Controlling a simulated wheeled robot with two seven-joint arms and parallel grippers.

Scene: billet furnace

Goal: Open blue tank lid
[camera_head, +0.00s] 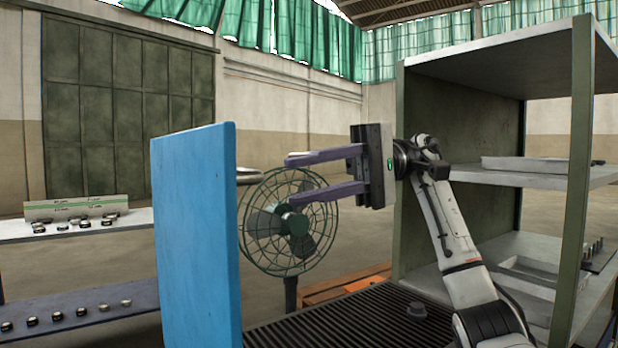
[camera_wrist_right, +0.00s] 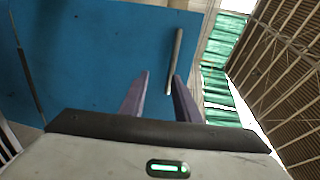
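A blue panel (camera_head: 197,235), which looks like the blue tank lid, stands upright at the left centre of the head view. Its face fills much of the right wrist view (camera_wrist_right: 95,65). A grey metal bar handle (camera_wrist_right: 175,60) is on that face; part of it shows beside the panel's edge in the head view (camera_head: 250,175). My right gripper (camera_head: 292,180) has its two purple fingers spread, pointing left at the panel, with a gap short of the handle. Nothing is between the fingers. In the right wrist view the fingertips (camera_wrist_right: 160,75) lie near the handle's lower end. My left gripper is not in view.
A green wire fan (camera_head: 290,222) stands behind the fingers. A green-grey shelf unit (camera_head: 583,180) with trays is on the right. A dark ribbed surface (camera_head: 350,318) lies below my right arm. A table with small round parts (camera_head: 75,232) is at the left.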

